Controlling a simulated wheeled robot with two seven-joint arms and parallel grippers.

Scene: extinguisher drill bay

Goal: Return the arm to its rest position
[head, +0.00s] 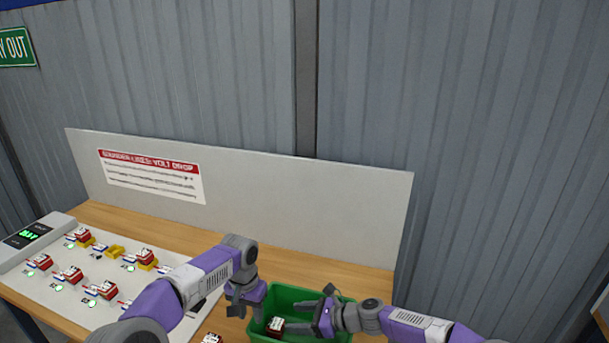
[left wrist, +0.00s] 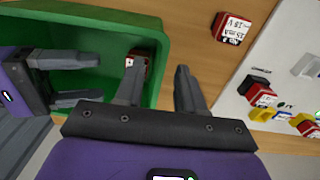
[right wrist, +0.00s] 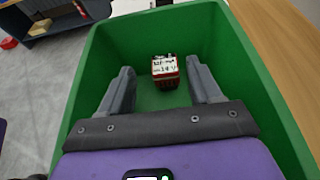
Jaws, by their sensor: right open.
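My left gripper (head: 244,303) is open over the left edge of the green bin (head: 292,293), with nothing between its fingers (left wrist: 158,90). My right gripper (head: 322,312) is open and empty over the bin, and its fingers (right wrist: 165,92) show apart in the right wrist view. It also shows at the left edge of the left wrist view (left wrist: 55,78). A red module with a white label (head: 275,326) lies on the bin floor, beyond the right fingertips in the right wrist view (right wrist: 165,67). Neither gripper visibly holds it.
Another red module (left wrist: 232,27) lies on the wooden tabletop left of the bin. A white board (head: 60,262) holds several red modules, yellow holders and green lights, with a display box (head: 30,238) at left. An upright white panel (head: 300,205) stands behind.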

